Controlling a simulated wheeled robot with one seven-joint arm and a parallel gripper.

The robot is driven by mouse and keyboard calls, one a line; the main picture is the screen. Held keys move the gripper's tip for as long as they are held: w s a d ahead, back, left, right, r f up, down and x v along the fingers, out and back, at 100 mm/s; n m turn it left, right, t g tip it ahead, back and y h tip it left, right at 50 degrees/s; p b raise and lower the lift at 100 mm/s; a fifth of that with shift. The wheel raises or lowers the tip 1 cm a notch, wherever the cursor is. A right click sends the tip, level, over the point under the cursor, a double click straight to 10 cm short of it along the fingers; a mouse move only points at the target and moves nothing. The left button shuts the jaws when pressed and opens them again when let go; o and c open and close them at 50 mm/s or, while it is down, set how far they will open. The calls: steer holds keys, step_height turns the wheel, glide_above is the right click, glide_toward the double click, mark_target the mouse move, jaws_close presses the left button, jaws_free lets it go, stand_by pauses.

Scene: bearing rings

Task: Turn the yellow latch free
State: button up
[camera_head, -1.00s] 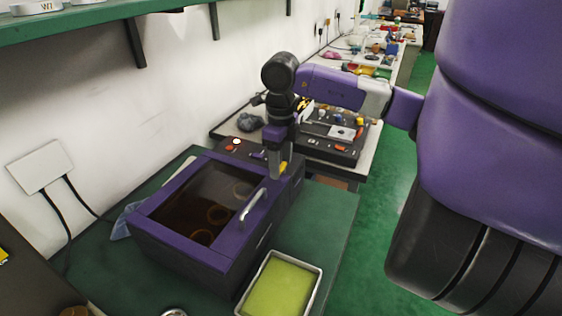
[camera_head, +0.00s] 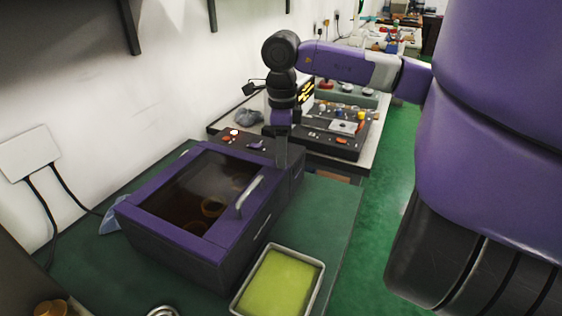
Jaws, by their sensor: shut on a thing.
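The purple box (camera_head: 178,240) stands on the green bench with its dark see-through lid (camera_head: 195,190) down. A silver handle (camera_head: 247,198) is on the lid, and brownish rings (camera_head: 212,206) show dimly inside. My gripper (camera_head: 284,172) points down at the box's far right corner, beside the lid. Its jaws are shut at the spot where the yellow latch was visible before. The latch itself is now hidden behind the gripper, so how far it is turned cannot be told.
A pale tray with a yellow-green floor (camera_head: 298,252) stands in front right of the box. Behind the gripper is a bench with a dark panel of parts (camera_head: 335,135). A wall plate with cables (camera_head: 28,152) is at left. The green floor at right is clear.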

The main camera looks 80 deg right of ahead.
steer(key=n+b, duration=0.2)
steer(key=shift+s+f+n+b, duration=0.1)
steer(key=shift+f+n+b, duration=0.15)
steer(key=shift+n+b, duration=0.15)
steer(key=n+b, duration=0.2)
steer(key=n, duration=0.1)
steer(key=shift+s+d+r+n, duration=0.1)
steer(key=shift+s+n, duration=0.05)
steer(key=shift+n, duration=0.15)
steer(key=n+b, duration=0.2)
steer(key=n, duration=0.1)
steer(key=shift+s+d, duration=0.15)
steer(key=shift+d+r+n+b, duration=0.15)
steer(key=shift+n+b, duration=0.25)
steer(key=shift+n, duration=1.5)
steer(key=shift+s, duration=0.1)
steer(key=o, duration=1.4)
steer(key=shift+r, duration=0.1)
